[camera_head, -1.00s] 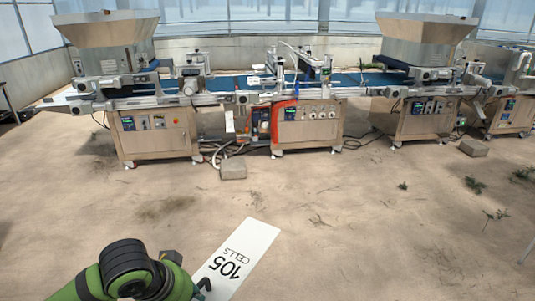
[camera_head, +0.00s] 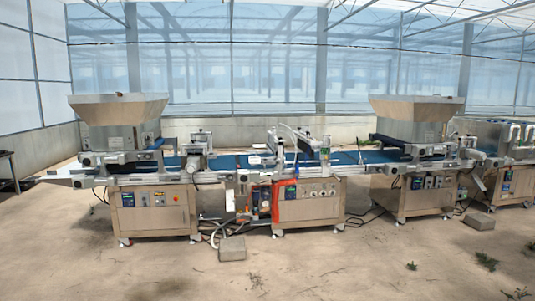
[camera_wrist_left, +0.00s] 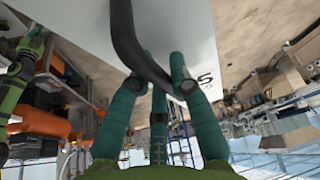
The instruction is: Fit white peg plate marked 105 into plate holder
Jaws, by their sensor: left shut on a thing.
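The white plate (camera_wrist_left: 80,30) fills the top of the left wrist view, with part of its dark marking, a "5" (camera_wrist_left: 205,79), near its right edge. A black curved handle (camera_wrist_left: 124,30) runs across it. My left gripper (camera_wrist_left: 162,74) has its teal fingers closed on this handle, so it holds the plate. The rest of the marking and any pegs are hidden or out of frame. The head view shows neither the plate nor my grippers. I cannot make out the plate holder for certain among the machines.
In the head view a seeding line with a blue belt (camera_head: 235,161) runs across. Steel hoppers stand at left (camera_head: 118,110) and right (camera_head: 415,115). A grey block (camera_head: 232,248) and cables lie on the floor. Open floor (camera_head: 330,270) lies in front.

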